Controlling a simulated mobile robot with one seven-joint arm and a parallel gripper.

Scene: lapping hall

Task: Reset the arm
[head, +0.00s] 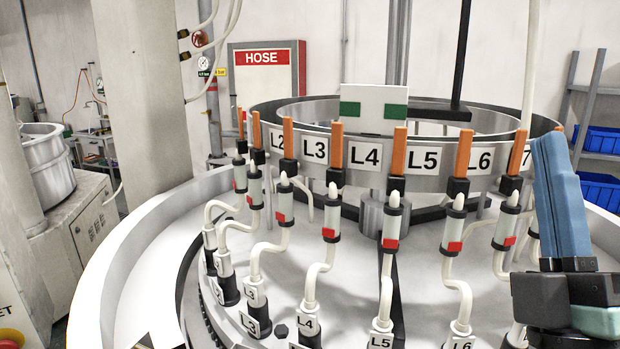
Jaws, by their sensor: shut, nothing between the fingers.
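A pillar (145,90) stands left; blue bins (600,140) sit right.

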